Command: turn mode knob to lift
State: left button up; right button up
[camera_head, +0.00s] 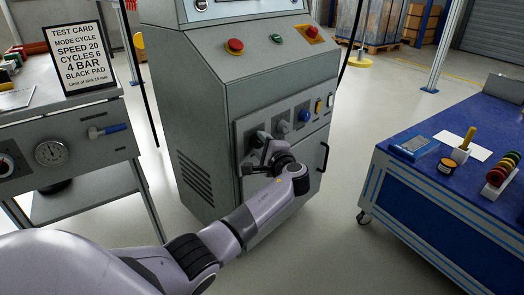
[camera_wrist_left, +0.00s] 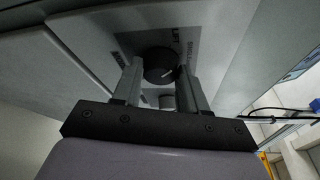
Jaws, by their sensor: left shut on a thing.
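The mode knob (camera_wrist_left: 158,66) is a round dark knob with a short white mark, on a grey label plate of the machine's front panel. Lettering beside it seems to read LIFT, with another word next to it that I cannot read fully. My left gripper (camera_wrist_left: 162,78) has one finger on each side of the knob and is shut on it. In the head view my left gripper (camera_head: 259,148) is at the left end of the panel (camera_head: 246,128) and hides most of the knob. Which word the mark points to is unclear. My right gripper is not in view.
The grey machine cabinet (camera_head: 200,110) has a blue knob (camera_head: 304,116), a yellow switch (camera_head: 318,106) and a black door handle (camera_head: 323,156). A red stop button (camera_head: 234,46) sits above. A blue workbench (camera_head: 420,185) stands right; a test card (camera_head: 80,55) stands left. Floor between is clear.

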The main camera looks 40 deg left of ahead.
pick_arm(q)
jog(key=shift+d+f+n+t+b, duration=0.1)
jog(key=shift+f+n+t+b, duration=0.25)
jog(key=shift+n+b, duration=0.4)
jog(key=shift+y+b, duration=0.3)
jog(key=shift+b, duration=0.3)
jog(key=shift+n+b, duration=0.55)
jog(key=shift+b, duration=0.05)
jog(key=shift+r+n+b, duration=0.2)
jog(key=shift+n+b, duration=0.2)
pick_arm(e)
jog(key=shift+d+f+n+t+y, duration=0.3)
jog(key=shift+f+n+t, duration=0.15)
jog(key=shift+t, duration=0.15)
pick_arm(q)
jog(key=o, duration=1)
jog(key=shift+o, duration=0.2)
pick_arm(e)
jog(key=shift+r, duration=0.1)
